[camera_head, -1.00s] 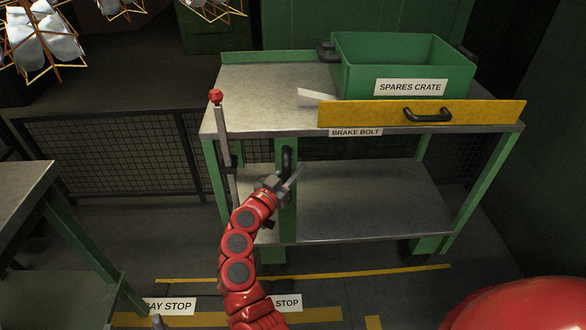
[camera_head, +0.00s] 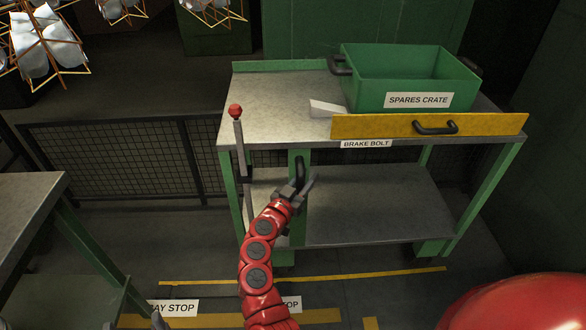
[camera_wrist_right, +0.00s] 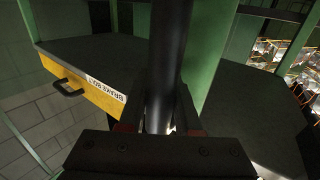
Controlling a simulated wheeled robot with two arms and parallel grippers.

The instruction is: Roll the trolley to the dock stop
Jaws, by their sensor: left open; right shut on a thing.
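The trolley (camera_head: 265,104) is a green-framed cart with a grey top and lower shelf. My right gripper (camera_head: 297,190) is shut on the black upright handle (camera_head: 299,170) at its near left side; the right wrist view shows the dark bar (camera_wrist_right: 168,60) between the fingers. A grey rod with a red knob (camera_head: 235,111) stands upright at the trolley's left corner.
The green spares crate (camera_head: 372,92) stands on the trolley's top behind a yellow front panel (camera_head: 480,125). A "BAY STOP" sign (camera_head: 173,307) lies left on the floor. A grey table (camera_head: 30,205) is at left, a mesh fence (camera_head: 115,155) behind. Yellow floor lines (camera_head: 340,275) run in front.

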